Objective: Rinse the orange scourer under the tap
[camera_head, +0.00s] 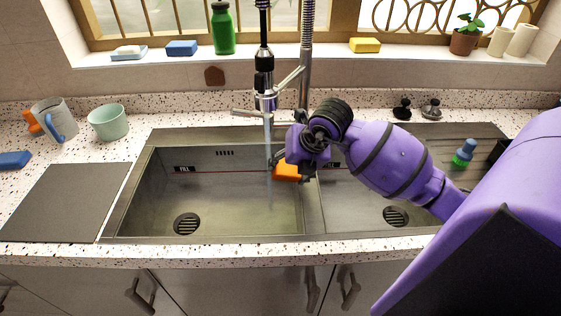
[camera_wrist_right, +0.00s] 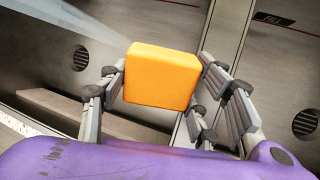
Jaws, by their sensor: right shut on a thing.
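The orange scourer (camera_head: 287,172) is a rounded block held over the sink, near the divider between the two basins. My right gripper (camera_head: 284,158) is shut on it, and its fingers grip both sides of the scourer (camera_wrist_right: 162,75) in the right wrist view. The tap (camera_head: 265,85) is running. Its thin water stream (camera_head: 268,140) falls into the left basin (camera_head: 215,200), just left of the scourer in the head view. In the wrist view the stream (camera_wrist_right: 70,20) comes close to the scourer's upper left; I cannot tell whether it touches. My left gripper is not in view.
A grey board (camera_head: 68,200), a mug (camera_head: 55,120) and a green cup (camera_head: 108,121) are on the left counter. A blue sponge (camera_head: 181,48), a green bottle (camera_head: 222,30) and a yellow sponge (camera_head: 365,45) stand on the sill. A small bottle (camera_head: 464,152) is at the right.

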